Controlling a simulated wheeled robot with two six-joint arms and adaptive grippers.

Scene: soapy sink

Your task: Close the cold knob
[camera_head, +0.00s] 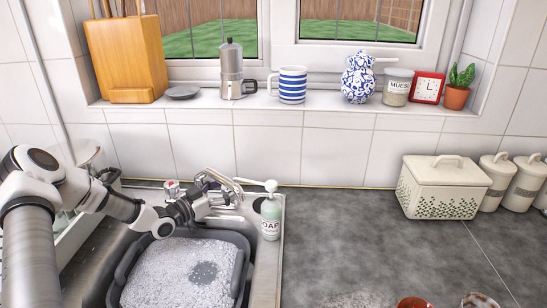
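My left gripper (215,194) reaches in from the left, over the back edge of the sink (263,262), with its dark fingers beside the metal tap (226,183). A knob with a red mark (171,187) stands to the left of the tap, behind my gripper; its colour suggests the hot one. I cannot make out the cold knob; my fingers cover part of the tap area. The fingers are too small and overlapped with the tap to tell whether they are open or shut, or touching it. My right gripper is not in view.
A soap dispenser (271,213) stands close to the right of the tap. A grey basin (241,266) full of suds (165,275) sits in the sink. A white bread bin (440,190) and canisters stand far right. The middle of the dark counter (340,235) is clear.

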